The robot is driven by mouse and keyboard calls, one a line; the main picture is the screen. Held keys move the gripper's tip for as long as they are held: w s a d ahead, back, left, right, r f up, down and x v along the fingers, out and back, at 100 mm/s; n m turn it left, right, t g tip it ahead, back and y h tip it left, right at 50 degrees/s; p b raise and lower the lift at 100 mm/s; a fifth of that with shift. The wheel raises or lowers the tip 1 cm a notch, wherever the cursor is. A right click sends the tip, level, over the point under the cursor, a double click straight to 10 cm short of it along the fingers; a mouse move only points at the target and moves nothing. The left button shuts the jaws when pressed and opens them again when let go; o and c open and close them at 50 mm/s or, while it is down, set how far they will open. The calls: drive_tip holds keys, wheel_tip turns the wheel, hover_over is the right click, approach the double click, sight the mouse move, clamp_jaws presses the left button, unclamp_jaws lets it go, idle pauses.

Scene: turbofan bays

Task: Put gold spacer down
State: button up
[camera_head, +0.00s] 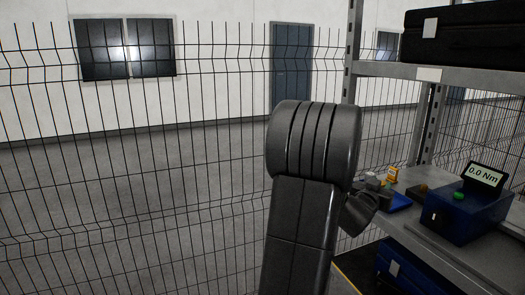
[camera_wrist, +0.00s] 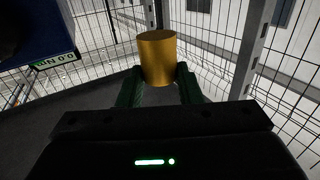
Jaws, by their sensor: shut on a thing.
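The gold spacer (camera_wrist: 157,54) is a plain gold cylinder at the upper middle of the wrist view. My gripper (camera_wrist: 160,73) is shut on it, with a dark green finger on each side of its lower part. The spacer's far side is hidden, and I cannot tell whether it touches anything below.
A grey shelf (camera_head: 435,240) at right bears a blue torque tester (camera_head: 465,215) reading 0.0 Nm, a blue tray (camera_head: 397,201) and a small orange item (camera_head: 392,174). A black case (camera_head: 465,38) lies on the upper shelf. Wire fence (camera_head: 130,190) stands behind.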

drive_tip(key=w+a+f+n+t+y+p, duration=0.1)
drive_tip(key=w+a+f+n+y, duration=0.15)
drive_tip(key=a+f, duration=0.6)
drive_tip(key=w+a+f+n+t+y+p, duration=0.1)
drive_tip(key=w+a+f+t+y, duration=0.15)
drive_tip(key=a+f, duration=0.55)
drive_tip(key=s+a+f+n+y+p, duration=0.1)
drive_tip(key=s+a+f+n+y, duration=0.2)
drive_tip(key=a, duration=0.6)
drive_tip(key=s+a+f+n+y+p, duration=0.1)
drive_tip(key=s+a+f+n+y, duration=0.1)
drive_tip(key=a+f+y, duration=0.5)
drive_tip(key=s+a+f+h, duration=0.2)
drive_tip(key=s+f+h, duration=0.1)
drive_tip(key=s+f, duration=0.1)
drive_tip(key=shift+s+f+t, duration=0.35)
drive_tip(key=shift+s+f, duration=0.05)
drive_tip(key=shift+s, duration=0.1)
drive_tip(key=shift+d+m, duration=0.15)
drive_tip(key=shift+m, duration=0.1)
